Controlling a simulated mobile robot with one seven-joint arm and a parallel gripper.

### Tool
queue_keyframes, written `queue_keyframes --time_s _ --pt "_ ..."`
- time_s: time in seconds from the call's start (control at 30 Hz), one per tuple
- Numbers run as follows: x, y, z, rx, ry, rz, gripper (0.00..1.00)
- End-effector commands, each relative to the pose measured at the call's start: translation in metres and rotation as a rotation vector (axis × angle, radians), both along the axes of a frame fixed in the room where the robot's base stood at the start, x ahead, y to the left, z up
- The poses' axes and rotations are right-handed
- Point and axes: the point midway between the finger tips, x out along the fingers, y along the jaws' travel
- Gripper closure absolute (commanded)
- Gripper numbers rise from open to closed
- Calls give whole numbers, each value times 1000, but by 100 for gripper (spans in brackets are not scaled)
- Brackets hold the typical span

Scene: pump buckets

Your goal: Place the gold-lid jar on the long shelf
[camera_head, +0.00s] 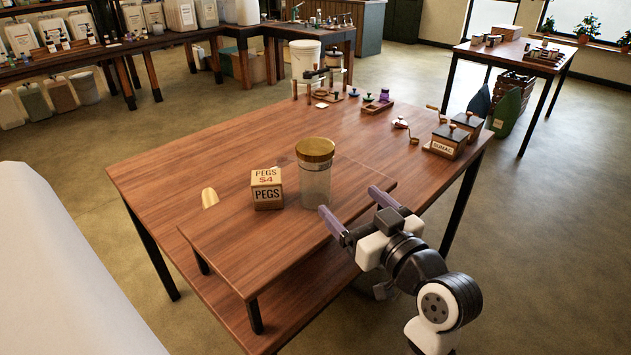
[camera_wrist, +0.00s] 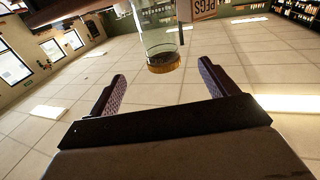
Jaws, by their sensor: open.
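The gold-lid jar (camera_head: 315,183), clear with a gold lid, stands upright on the long shelf (camera_head: 250,262), a low raised plank on the table's near side. My gripper (camera_head: 350,203) is open and empty to the right of the jar, its purple fingers pointing toward it. The wrist view is turned over: the jar (camera_wrist: 158,38) hangs lid-down at the top, in line with the gap between the fingers (camera_wrist: 162,74). I see no finger touching it. The jar's base is outside the wrist view.
A PEGS box (camera_head: 267,190) stands on the shelf close to the jar's left. A gold scoop-like object (camera_head: 210,198) is behind the shelf's left end. Grinders (camera_head: 447,142) and small tools sit at the table's far side. The table's (camera_head: 165,172) left and middle areas are mostly clear.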

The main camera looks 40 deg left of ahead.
Motion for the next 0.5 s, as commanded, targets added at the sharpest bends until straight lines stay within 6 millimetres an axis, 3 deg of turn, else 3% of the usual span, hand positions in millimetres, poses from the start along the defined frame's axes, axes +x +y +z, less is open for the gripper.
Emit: queue_keyframes --time_s 0.17,0.5 --pt "3 11 -6 -22 12 20 15" --pt "24 69 -5 -20 11 17 15"
